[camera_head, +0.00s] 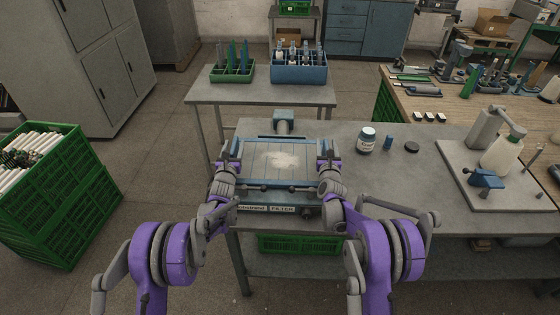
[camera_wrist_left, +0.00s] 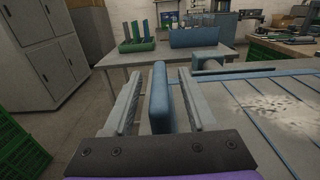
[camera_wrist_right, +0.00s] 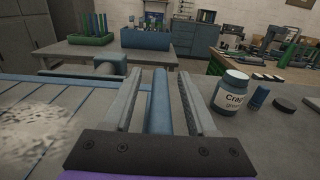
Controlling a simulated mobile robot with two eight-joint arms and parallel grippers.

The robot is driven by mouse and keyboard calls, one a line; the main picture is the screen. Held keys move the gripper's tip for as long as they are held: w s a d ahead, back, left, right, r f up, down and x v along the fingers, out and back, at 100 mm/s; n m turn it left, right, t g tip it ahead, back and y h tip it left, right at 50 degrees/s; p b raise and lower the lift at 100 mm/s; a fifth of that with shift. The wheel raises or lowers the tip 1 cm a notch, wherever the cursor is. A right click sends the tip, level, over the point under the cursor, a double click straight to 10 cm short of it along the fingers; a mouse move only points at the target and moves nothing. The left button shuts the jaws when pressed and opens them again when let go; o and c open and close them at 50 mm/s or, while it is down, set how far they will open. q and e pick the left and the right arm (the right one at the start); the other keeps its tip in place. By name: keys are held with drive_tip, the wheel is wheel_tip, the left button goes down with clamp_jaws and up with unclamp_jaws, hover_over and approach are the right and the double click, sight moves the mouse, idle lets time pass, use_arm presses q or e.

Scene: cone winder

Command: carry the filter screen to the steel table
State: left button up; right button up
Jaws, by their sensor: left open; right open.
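The filter screen (camera_head: 258,163) is a flat grey panel with a blue frame and a whitish patch in its middle. It lies on a unit labelled FILTER on the near grey table. My left gripper (camera_head: 230,150) is at its left side, open, with a blue bar (camera_wrist_left: 160,98) between its fingers. My right gripper (camera_head: 329,150) is at its right side, open, with a blue bar (camera_wrist_right: 159,105) between its fingers. Both bars show gaps to the fingers. A grey, steel-looking table (camera_head: 225,94) stands behind, beyond the near table.
The back table carries a green rack (camera_head: 232,73) and a blue crate (camera_head: 299,72); its front strip is clear. A labelled jar (camera_head: 366,140), a small blue item (camera_head: 388,142) and a black cap (camera_head: 411,147) stand right of the screen. A green crate (camera_head: 75,195) is on the left floor.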

use_arm(q)
clamp_jaws()
use_arm(e)
clamp_jaws()
idle(1.0)
